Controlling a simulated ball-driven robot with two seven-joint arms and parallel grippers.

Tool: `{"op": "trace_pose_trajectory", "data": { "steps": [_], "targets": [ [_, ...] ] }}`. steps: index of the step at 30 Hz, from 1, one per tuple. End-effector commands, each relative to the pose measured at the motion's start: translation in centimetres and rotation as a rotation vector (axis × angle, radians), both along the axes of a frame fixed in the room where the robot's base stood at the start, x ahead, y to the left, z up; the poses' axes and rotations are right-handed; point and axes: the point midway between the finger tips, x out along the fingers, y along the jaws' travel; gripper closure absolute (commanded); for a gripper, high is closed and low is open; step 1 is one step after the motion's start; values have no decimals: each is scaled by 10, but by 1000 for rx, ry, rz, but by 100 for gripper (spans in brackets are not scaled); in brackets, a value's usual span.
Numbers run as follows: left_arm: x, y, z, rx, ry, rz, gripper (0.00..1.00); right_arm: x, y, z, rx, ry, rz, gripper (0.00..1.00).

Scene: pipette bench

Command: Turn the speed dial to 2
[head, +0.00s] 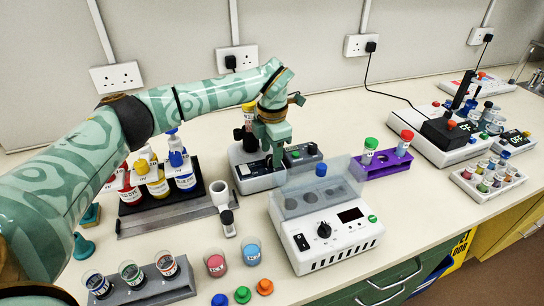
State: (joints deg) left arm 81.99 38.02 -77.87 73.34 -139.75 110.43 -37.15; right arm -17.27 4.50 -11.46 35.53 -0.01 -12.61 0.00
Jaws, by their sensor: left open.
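My left gripper (273,158) points down over the front of a small white-and-dark device (258,182) at the back middle. Its fingers are open and hide part of that device's dark control panel, so I cannot tell whether they touch a dial there. A tube with a yellow cap (249,106) stands on this device, behind the gripper. A black dial (324,230) shows on the front of a white block unit (325,252) with a clear lid; its setting is too small to read. My right gripper is not in view.
A dark-panelled unit (303,156) stands just right of my gripper. A purple rack (384,164) with capped tubes is farther right. A bottle stand (128,205) is to the left, and a cup rack (140,291) is at the front left. Bare bench lies right of the block unit.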

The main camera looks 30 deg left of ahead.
Motion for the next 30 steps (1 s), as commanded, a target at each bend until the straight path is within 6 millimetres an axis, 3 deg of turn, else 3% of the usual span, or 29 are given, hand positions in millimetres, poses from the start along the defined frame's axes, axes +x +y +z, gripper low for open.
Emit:
{"op": "trace_pose_trajectory", "data": {
  "steps": [4,13,18,30],
  "targets": [
    [1,0,-12,-1,-1,0,51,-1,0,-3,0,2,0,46],
    [1,1,-14,0,-1,0,51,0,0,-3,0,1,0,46],
    [1,1,-13,0,-1,0,96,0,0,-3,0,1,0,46],
    [1,0,-10,1,-3,54,96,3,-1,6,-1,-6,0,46]
  ]
}}
